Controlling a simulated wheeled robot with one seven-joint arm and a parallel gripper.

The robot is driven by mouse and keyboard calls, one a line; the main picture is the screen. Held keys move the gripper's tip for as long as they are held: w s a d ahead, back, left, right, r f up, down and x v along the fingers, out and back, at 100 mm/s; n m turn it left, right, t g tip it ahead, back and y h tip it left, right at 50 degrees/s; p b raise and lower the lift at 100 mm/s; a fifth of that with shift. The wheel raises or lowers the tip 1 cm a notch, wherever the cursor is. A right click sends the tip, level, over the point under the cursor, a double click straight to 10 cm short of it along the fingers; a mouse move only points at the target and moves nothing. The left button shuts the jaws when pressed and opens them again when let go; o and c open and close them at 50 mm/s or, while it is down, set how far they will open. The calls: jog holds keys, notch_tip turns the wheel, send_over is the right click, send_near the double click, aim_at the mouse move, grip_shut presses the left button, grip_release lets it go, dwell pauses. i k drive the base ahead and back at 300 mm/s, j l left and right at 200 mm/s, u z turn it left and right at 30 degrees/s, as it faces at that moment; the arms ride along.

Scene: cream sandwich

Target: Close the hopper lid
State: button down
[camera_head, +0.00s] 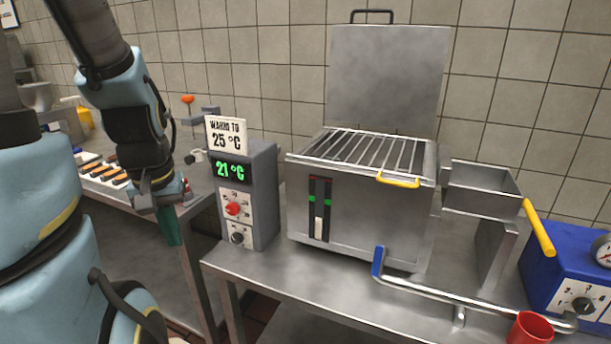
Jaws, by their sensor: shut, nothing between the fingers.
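The hopper (350,190) is a steel box on the metal table, with a bar grate (372,148) across its open top. Its lid (388,80) stands upright at the back, raised open, with a dark handle (372,14) on its top edge. A yellow handle (397,180) is at the grate's front right. My gripper (170,232) hangs pointing down at the left, well apart from the hopper and left of the control box. Its greenish fingers are together and hold nothing.
A control box (262,200) reading 21 °C, with a "warm to 25 °C" sign (226,135), stands between my gripper and the hopper. A blue-ended pipe (430,290), a red cup (530,328), a steel tray (482,190) and a blue box (562,275) are at right.

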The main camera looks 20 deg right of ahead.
aim_at(391, 75)
jog(key=i+j+z, duration=0.1)
jog(key=j, duration=0.3)
jog(key=i+j+z, duration=0.1)
jog(key=j, duration=0.3)
jog(key=z, duration=1.75)
